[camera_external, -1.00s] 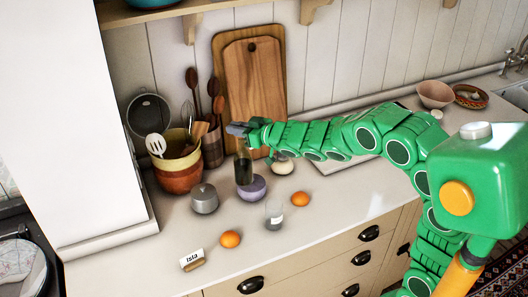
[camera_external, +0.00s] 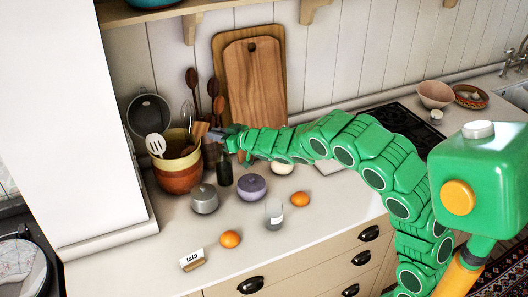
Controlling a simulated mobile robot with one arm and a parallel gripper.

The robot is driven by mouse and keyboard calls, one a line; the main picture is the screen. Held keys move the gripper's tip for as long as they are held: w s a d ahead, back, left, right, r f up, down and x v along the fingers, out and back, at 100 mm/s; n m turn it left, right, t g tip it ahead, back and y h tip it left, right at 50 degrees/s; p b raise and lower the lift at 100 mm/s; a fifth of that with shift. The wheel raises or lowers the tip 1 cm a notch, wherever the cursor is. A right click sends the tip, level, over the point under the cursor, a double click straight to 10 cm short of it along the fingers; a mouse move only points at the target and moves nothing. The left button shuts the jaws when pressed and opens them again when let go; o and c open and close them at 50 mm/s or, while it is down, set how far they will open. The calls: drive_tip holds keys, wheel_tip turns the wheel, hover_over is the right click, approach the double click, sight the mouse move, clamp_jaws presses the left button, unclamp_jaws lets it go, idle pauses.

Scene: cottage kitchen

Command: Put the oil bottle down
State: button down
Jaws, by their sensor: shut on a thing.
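The dark oil bottle (camera_external: 224,170) is upright at the end of my arm, between the utensil pots and the lilac lidded pot. My gripper (camera_external: 221,136) is shut on its upper part, and the bottle's neck is mostly hidden by the fingers. I cannot tell whether the bottle's base touches the counter (camera_external: 150,270).
A grey lidded pot (camera_external: 204,199) and a lilac pot (camera_external: 252,187) stand close in front of the bottle. Cutting boards (camera_external: 255,78) lean behind.

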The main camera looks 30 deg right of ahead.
drive_tip(key=shift+w+a+f, duration=0.1)
drive_tip(key=shift+w+f, duration=0.15)
drive_tip(key=shift+f, duration=0.5)
drive_tip(key=shift+w+a+f, duration=0.1)
drive_tip(key=shift+w+f, duration=0.1)
drive_tip(key=shift+f, duration=0.55)
drive_tip(key=shift+w+a+f, duration=0.1)
drive_tip(key=shift+w+f, duration=0.15)
drive_tip(key=shift+f, duration=0.5)
drive_tip(key=c, duration=1.2)
unclamp_jaws()
drive_tip(key=shift+f, duration=0.1)
drive_tip(key=shift+o, duration=0.2)
drive_tip(key=shift+d, duration=0.1)
drive_tip(key=shift+s+d, duration=0.15)
drive_tip(key=shift+s, duration=0.1)
drive_tip(key=v, duration=1.1)
drive_tip(key=shift+s+d, duration=0.1)
drive_tip(key=shift+s, duration=0.05)
